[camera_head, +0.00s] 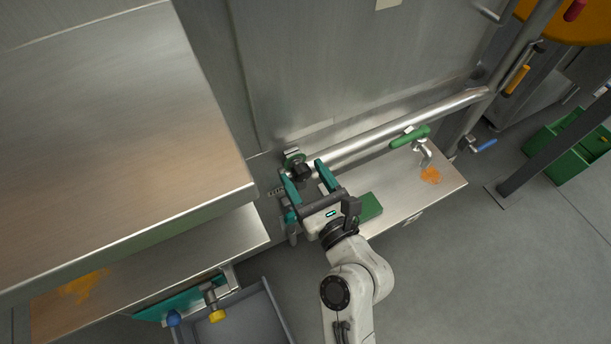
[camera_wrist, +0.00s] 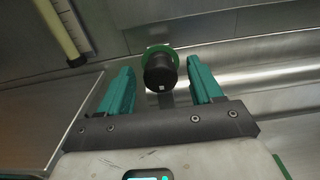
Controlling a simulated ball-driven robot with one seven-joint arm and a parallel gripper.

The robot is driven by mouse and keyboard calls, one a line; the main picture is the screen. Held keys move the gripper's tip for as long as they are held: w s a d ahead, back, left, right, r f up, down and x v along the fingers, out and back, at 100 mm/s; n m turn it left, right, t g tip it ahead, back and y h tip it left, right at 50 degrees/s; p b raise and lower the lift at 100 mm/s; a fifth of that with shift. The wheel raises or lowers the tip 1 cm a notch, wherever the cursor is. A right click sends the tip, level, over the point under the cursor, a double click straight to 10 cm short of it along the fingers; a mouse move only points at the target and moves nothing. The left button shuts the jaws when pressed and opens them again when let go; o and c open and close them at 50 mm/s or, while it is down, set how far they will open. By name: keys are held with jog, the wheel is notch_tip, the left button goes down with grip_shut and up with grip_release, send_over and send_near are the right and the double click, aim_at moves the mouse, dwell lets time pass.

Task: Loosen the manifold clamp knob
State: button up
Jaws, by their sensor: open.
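The manifold clamp knob (camera_head: 301,172) is black and round, set in front of a green ring at the left end of the steel manifold pipe. In the wrist view the knob (camera_wrist: 161,74) sits between and a little beyond my fingertips, with the green ring (camera_wrist: 158,50) behind it. My gripper (camera_head: 303,170) has two teal fingers, spread apart on either side of the knob. In the wrist view my gripper (camera_wrist: 159,75) is open, with a visible gap between the knob and each finger. Nothing is held.
A horizontal steel pipe (camera_head: 364,137) runs right from the knob. A green-handled valve (camera_head: 409,136) stands to the right above a steel shelf (camera_head: 448,190) with orange residue. A large steel hood (camera_head: 110,130) fills the left. A yellow sight tube (camera_wrist: 56,28) shows at upper left in the wrist view.

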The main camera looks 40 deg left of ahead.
jog(key=shift+a, duration=0.2)
jog(key=c, duration=1.1)
